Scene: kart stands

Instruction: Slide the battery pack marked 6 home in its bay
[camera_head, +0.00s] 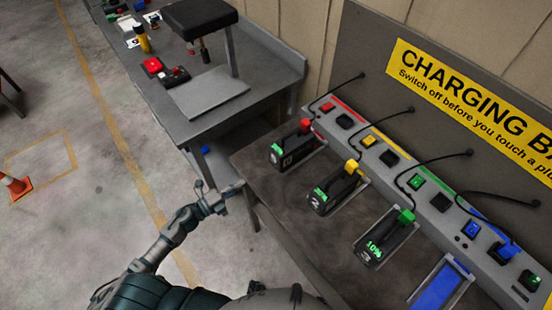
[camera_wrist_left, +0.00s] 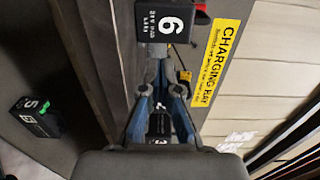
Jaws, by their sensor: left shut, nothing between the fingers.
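The battery pack marked 6 (camera_head: 285,155) is black with a small green display. It sits in the bay nearest the workbench, with a red plug (camera_head: 306,125) at its back end. Its numbered face (camera_wrist_left: 165,22) also shows at the top of the left wrist view. How deep it sits in the bay I cannot tell. My left gripper (camera_head: 232,190) is shut and empty beside the charging bench's front edge, left of and below pack 6 in the head view. In the wrist view its fingers (camera_wrist_left: 160,72) come together below the pack, apparently apart from it. My right gripper is out of view.
Packs marked 2 (camera_head: 318,202) and 3 (camera_head: 369,252) stand in neighbouring bays. The blue bay (camera_head: 440,288) is empty. Black cables arch over the charging strip (camera_head: 398,172). A grey workbench (camera_head: 270,72) stands beyond. Another pack (camera_wrist_left: 36,118) lies left in the wrist view.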

